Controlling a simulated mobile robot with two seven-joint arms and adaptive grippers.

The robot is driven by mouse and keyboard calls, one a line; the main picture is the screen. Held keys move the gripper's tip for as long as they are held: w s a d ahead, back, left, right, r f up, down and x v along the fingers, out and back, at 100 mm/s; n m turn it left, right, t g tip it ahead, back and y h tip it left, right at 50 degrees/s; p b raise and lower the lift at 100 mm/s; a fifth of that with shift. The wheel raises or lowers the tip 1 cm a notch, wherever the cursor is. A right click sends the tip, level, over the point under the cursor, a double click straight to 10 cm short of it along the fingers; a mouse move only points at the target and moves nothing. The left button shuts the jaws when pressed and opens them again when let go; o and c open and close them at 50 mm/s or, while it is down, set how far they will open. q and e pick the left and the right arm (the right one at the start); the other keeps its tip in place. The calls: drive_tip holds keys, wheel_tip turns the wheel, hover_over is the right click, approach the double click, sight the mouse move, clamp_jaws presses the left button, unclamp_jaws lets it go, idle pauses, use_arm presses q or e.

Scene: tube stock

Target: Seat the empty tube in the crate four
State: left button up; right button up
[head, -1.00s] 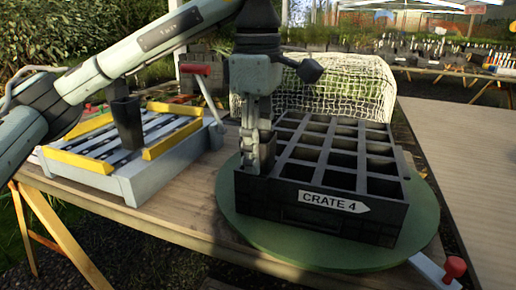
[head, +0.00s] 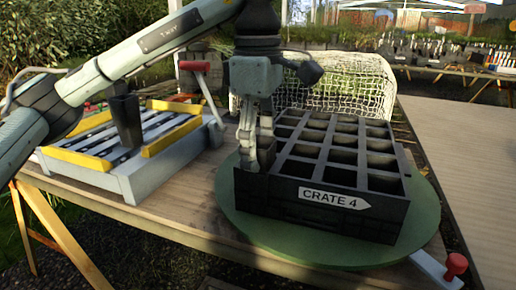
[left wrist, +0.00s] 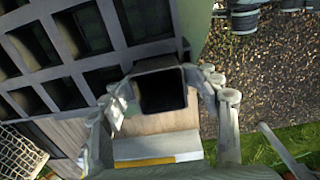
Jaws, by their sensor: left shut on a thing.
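The black crate (head: 385,210), labelled "CRATE 4", stands on a green round board. Its visible cells look empty. My left gripper (head: 256,160) points down at the crate's front left corner in the head view. In the left wrist view my left gripper (left wrist: 165,100) is shut on a dark square tube (left wrist: 163,92), whose open mouth looks empty. The crate (left wrist: 85,55) lies beside and behind the tube there. The tube's lower end is hidden, so I cannot tell whether it is inside a corner cell or above it. My right gripper is not in view.
A pale rack (head: 150,175) with yellow rails stands left of the crate, with a dark upright tube (head: 126,122) at it. A red-knobbed lever (head: 195,67) rises at its right. White netting (head: 340,80) stands behind the crate. The green board (head: 330,250) is clear in front.

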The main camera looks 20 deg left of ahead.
use_arm(q)
drive_tip(key=o, duration=1.2)
drive_tip(key=shift+f, duration=0.55)
drive_tip(key=shift+r, duration=0.15)
wheel_tip(320, 180, up, 12)
